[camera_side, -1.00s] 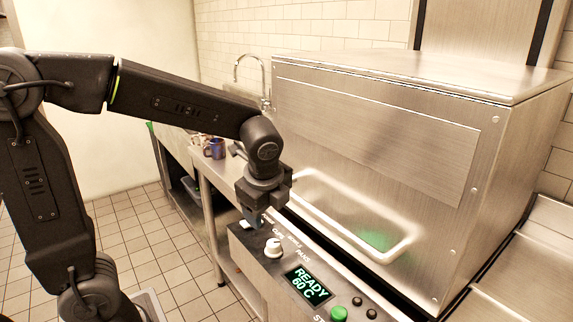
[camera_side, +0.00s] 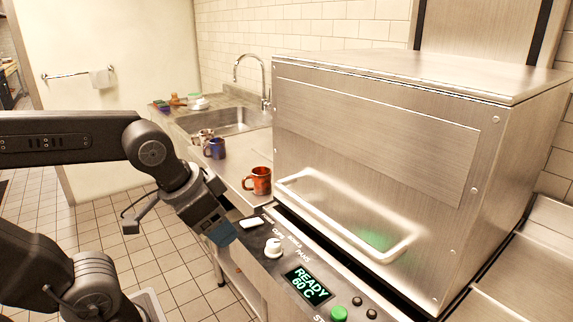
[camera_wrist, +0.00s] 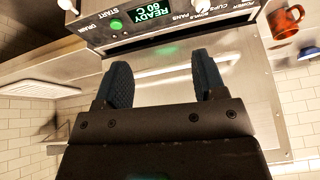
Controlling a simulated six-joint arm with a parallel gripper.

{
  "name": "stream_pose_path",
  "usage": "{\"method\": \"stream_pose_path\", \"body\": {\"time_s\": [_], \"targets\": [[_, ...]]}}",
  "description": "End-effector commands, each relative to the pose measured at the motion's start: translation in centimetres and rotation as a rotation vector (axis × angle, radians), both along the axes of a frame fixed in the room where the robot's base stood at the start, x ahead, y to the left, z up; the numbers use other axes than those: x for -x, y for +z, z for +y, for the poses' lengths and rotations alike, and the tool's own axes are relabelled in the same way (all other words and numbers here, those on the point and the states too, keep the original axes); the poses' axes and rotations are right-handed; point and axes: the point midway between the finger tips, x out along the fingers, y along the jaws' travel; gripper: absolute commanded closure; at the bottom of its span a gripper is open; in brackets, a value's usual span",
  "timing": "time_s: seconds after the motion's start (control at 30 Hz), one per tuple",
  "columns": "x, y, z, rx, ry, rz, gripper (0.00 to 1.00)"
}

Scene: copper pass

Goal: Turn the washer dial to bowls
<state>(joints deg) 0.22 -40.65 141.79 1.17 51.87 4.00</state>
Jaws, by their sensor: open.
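The washer dial (camera_side: 273,247) is a white knob on the dark control panel (camera_side: 262,266), in front of the steel washer. Labels for cups, bowls and pans are printed beside it. I cannot tell which label its pointer faces. The dial also shows at the top edge of the wrist view (camera_wrist: 202,5), partly cut off. My gripper (camera_side: 222,234) is left of the dial, apart from it, tilted down toward the panel's left end. In the wrist view its two dark blue fingers (camera_wrist: 163,80) are spread, with nothing between them.
The green-lit display (camera_side: 307,287) reads READY 60 C, with a green button (camera_side: 338,314) near it. A white power switch (camera_side: 250,224) is at the panel's left end. The washer handle (camera_side: 345,222) juts out above the panel.

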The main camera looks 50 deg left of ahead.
Motion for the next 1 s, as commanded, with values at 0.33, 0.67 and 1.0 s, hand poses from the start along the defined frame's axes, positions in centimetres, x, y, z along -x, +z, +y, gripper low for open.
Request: {"method": "stream_pose_path", "body": {"time_s": [0.33, 0.67, 1.0], "targets": [[-1.7, 2.2, -0.6, 0.058, 0.070, 0.011, 0.36], [-6.4, 5.3, -1.5, 0.059, 0.066, 0.070, 0.36], [-11.1, 7.4, -2.7, 0.059, 0.067, 0.126, 0.36]]}}
